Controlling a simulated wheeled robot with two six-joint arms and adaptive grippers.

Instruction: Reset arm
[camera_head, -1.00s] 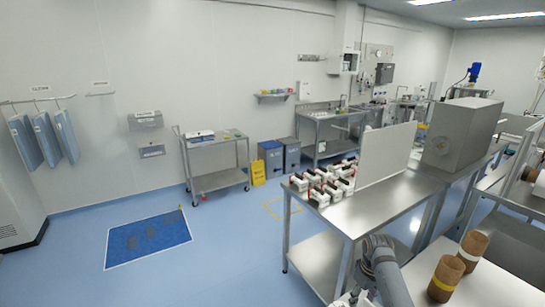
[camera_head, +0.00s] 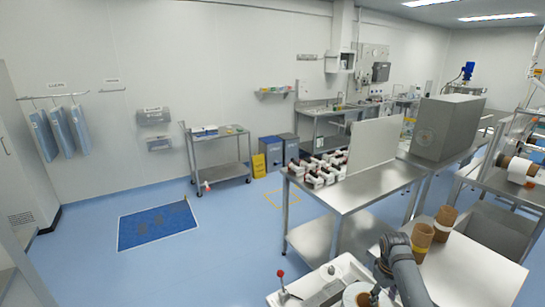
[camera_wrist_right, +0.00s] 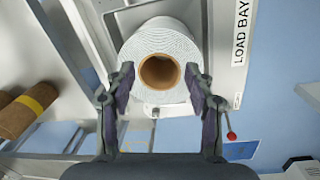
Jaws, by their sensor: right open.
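My right gripper (camera_wrist_right: 157,76) is open in the right wrist view, one finger at each side of a white roll (camera_wrist_right: 157,38) with a brown core. The jaws look empty; whether the fingers touch the roll I cannot tell. In the head view my right arm comes in at the bottom, and its gripper (camera_head: 376,294) is beside the white roll (camera_head: 352,290), partly cut off by the lower edge. My left gripper is not in view.
The roll lies in a white machine (camera_head: 274,299) with a red-knobbed lever (camera_head: 281,273), beside a "LOAD BAY" label (camera_wrist_right: 241,32). Brown rolls (camera_head: 422,240) stand on a white tabletop (camera_head: 470,265). A steel table (camera_head: 345,195) holds several red-and-white items (camera_head: 318,172). The floor at left is open.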

